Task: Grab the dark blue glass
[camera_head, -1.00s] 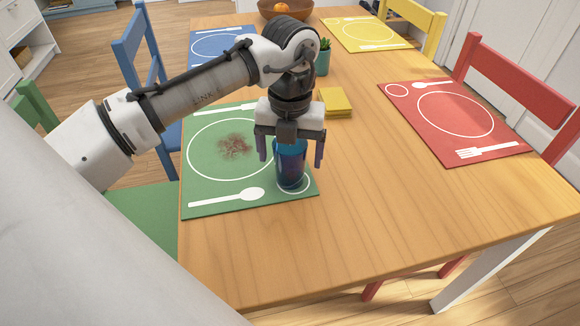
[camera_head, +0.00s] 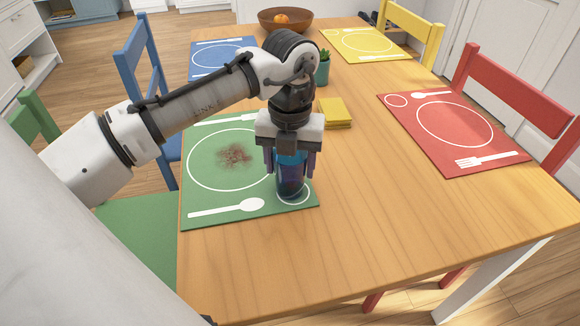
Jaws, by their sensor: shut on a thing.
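The dark blue glass (camera_head: 291,186) stands upright on the green placemat (camera_head: 205,188), over the small circle printed at its lower right corner. My gripper (camera_head: 291,166) points straight down over the glass. Its two purple-grey fingers are closed in against the left and right sides of the glass. The upper part of the glass is partly hidden by the fingers and the gripper body.
A brown stain (camera_head: 234,154) marks the green placemat. A yellow stack (camera_head: 335,113) lies right of my gripper, with a potted plant (camera_head: 322,70) behind it. A red placemat (camera_head: 455,125) lies at right. The table's front middle is clear.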

